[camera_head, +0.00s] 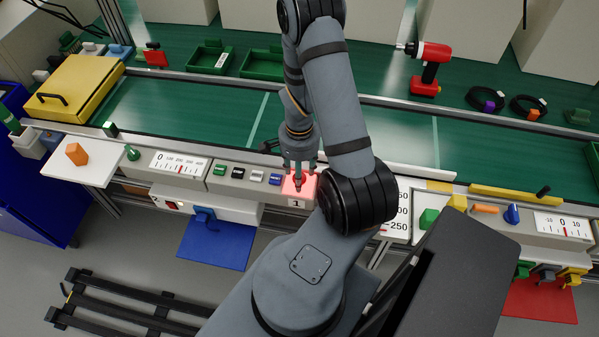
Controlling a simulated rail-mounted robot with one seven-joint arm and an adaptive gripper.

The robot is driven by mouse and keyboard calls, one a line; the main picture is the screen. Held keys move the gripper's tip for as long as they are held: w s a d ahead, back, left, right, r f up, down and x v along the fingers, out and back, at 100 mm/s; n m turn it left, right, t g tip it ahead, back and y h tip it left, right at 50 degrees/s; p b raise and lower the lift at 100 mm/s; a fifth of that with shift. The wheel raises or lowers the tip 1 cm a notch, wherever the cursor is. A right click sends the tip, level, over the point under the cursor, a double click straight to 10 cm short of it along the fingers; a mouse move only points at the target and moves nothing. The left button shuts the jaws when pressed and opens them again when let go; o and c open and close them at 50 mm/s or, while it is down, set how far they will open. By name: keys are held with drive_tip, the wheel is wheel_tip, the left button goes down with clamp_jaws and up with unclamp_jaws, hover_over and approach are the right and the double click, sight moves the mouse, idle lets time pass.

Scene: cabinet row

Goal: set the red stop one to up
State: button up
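The red stop one (308,191) is a light red block on the front rail of the bench, with a label "1" below it. My gripper (298,178) points down right over it, and its fingers hide part of the block's top. A small dark red piece shows between or just below the fingertips. I cannot tell whether the fingers touch it or grip it. Whether the stop stands up or down is also unclear.
Left of the stop is a row of small switches, green (219,169), white (256,176) and blue (274,179), then a dial panel (180,163). A white shelf (88,172) holds an orange block (77,153).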

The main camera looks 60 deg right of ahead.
clamp_jaws()
idle(0.5)
